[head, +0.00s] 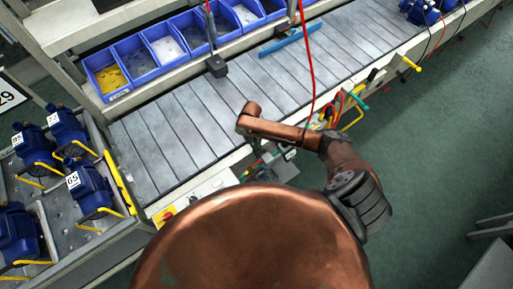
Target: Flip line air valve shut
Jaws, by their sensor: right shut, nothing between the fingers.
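My right arm, copper-coloured, reaches over the front edge of the conveyor line. Its far end, where my right gripper (243,126) sits, is over the slatted conveyor (180,130) near that edge. The fingers are small and mostly hidden by the arm; the gripper is shut and empty. The line air valve cannot be made out for certain. Fittings with red, green and yellow hoses (352,108) run along the conveyor's front side, partly behind my arm. A red and yellow switch (166,215) is on the front panel at the left. My left gripper is not in view.
Blue bins (135,64) line the back of the conveyor. A blue bar (290,40) lies on its slats, and a red hose (306,60) hangs down. Blue pumps with yellow handles (90,190) stand on a rack at left.

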